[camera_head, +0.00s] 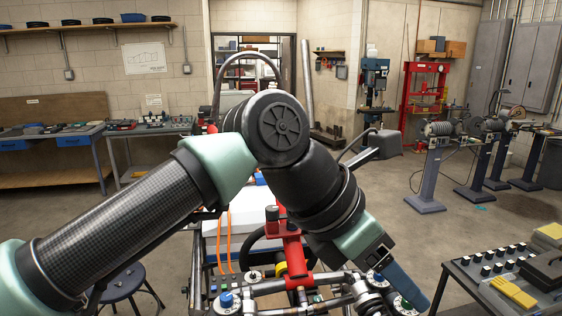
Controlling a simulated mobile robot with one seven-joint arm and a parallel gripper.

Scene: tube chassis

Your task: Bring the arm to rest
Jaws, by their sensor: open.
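My arm crosses the view from the lower left, bends at a dark joint near the middle and slopes down to the lower right. My gripper (398,282) is at its end, low over the tube chassis (300,280), and it is open. One blue finger shows; the other is hidden or hard to make out. I see nothing held. I cannot tell whether the gripper touches the chassis parts below it.
A dark bench (480,285) with knobs and yellow items stands close at the lower right. A stool (122,285) is at the lower left. Workbenches (55,140) line the left wall. Grinders on pedestals (432,175) stand at right, with open floor between.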

